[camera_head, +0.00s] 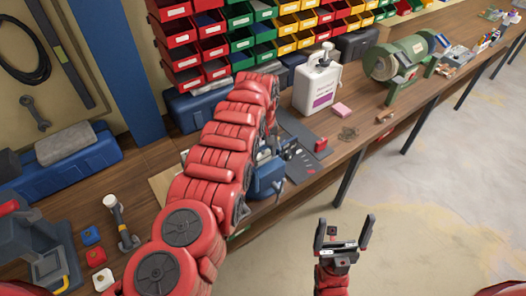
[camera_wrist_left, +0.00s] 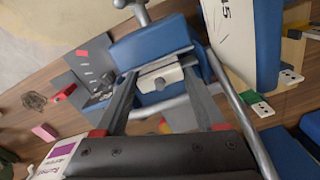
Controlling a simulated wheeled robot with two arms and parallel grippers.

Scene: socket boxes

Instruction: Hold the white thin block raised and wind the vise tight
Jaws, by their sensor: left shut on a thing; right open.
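The blue vise (camera_head: 267,178) stands at the bench's front edge, partly hidden by my left arm in the head view. In the left wrist view its blue body (camera_wrist_left: 150,45) and metal handle (camera_wrist_left: 141,12) show beyond my fingers. The white thin block (camera_wrist_left: 160,77) lies between the fingertips of my left gripper (camera_wrist_left: 163,82), close against the vise; whether the vise jaws touch it I cannot tell. My left gripper is shut on this block. My right gripper (camera_head: 345,240) is open and empty, over the floor in front of the bench.
A white jug (camera_head: 317,85), a pink block (camera_head: 341,110) and a green grinder (camera_head: 400,62) stand right of the vise. Small coloured blocks (camera_head: 95,257) and a hammer-like tool (camera_head: 122,224) lie at the left. Bins (camera_head: 245,30) line the back. The floor in front is clear.

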